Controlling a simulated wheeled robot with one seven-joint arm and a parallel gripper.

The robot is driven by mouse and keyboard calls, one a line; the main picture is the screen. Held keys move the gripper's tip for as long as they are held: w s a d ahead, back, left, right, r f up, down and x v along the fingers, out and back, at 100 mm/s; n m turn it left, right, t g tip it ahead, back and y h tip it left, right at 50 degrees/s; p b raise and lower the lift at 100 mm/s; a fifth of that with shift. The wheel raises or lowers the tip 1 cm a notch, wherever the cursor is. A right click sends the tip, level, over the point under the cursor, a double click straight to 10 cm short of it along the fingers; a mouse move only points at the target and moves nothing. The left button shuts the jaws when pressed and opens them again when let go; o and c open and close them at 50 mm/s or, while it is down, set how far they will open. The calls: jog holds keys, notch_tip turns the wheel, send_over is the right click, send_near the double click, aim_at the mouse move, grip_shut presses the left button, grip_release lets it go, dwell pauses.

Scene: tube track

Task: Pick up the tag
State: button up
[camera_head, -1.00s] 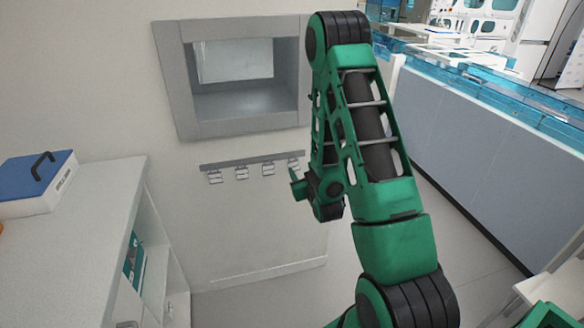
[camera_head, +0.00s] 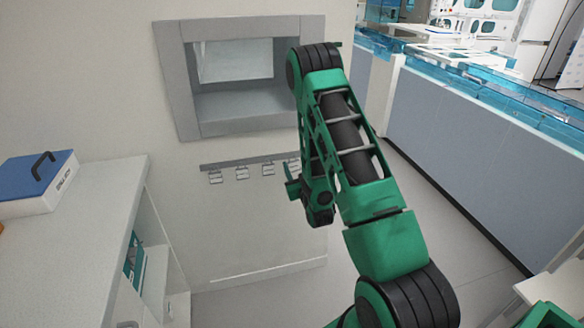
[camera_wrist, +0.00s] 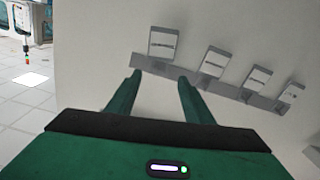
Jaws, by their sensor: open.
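Several small white tags hang in a row from a grey rail (camera_head: 225,163) on the wall below the recessed window. In the head view, one tag (camera_head: 215,176) hangs at the left end and another tag (camera_head: 268,169) hangs nearer my arm. In the wrist view the row shows upside down, with the nearest tag (camera_wrist: 163,43) just beyond my fingertips and another tag (camera_wrist: 215,62) right of it. My gripper (camera_wrist: 160,80) is open, its two green fingers apart with nothing between them. In the head view my gripper (camera_head: 292,182) is at the rail's right end, partly hidden by my arm.
A recessed window (camera_head: 240,105) with a grey frame is above the rail. A white cabinet (camera_head: 75,240) with a blue-lidded box (camera_head: 38,184) stands at the left. A long grey partition (camera_head: 460,165) runs along the right. The floor between is clear.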

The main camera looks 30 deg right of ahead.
aim_at(292, 157)
jog(key=x, duration=0.4)
jog(key=shift+w+d, duration=0.1)
jog(key=shift+w, duration=0.1)
grip_shut()
